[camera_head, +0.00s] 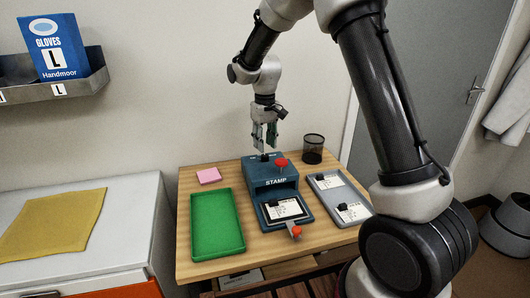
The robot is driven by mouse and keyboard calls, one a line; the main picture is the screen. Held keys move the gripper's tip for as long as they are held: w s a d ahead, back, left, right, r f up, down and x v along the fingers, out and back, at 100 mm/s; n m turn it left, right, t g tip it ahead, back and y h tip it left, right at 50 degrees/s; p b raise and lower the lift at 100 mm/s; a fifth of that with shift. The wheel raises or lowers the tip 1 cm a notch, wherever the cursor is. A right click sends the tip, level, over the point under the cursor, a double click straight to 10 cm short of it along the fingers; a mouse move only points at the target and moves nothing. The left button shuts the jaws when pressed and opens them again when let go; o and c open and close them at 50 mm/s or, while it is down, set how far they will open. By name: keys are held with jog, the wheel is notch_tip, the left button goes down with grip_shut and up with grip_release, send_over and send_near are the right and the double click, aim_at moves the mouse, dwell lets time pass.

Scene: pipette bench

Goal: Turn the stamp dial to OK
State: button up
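The blue stamp machine (271,180), marked STAMP, stands on the wooden table. A small black knob, which looks like the dial (264,158), sits on its top near the back. The dial's markings are too small to read. My gripper (264,149) points down just above the back of the machine, over the dial. Its two fingers stand apart, with a gap between them. I cannot tell whether the fingertips touch the dial. A red knob (282,163) is on the machine's top. A card with a black piece (285,209) lies on its front plate.
An empty green tray (218,222) lies left of the machine, with a pink pad (209,176) behind it. A grey tray (338,197) with cards is on the right. A black mesh cup (313,148) stands behind it. A red-tipped lever (296,232) sticks out in front.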

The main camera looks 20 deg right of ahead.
aim_at(265, 155)
notch_tip(265, 155, up, 7)
dwell(0.3)
jog(key=shift+o, duration=1.2)
jog(key=shift+f, duration=0.1)
jog(key=shift+o, duration=0.2)
jog(key=f+m, duration=0.4)
jog(key=shift+s+d+f+m, duration=0.1)
jog(key=shift+d+f+m, duration=0.1)
jog(key=shift+f+m, duration=0.1)
notch_tip(265, 155, down, 7)
jog(key=shift+a+f, duration=0.1)
jog(key=shift+a, duration=0.05)
jog(key=shift+c, duration=0.5)
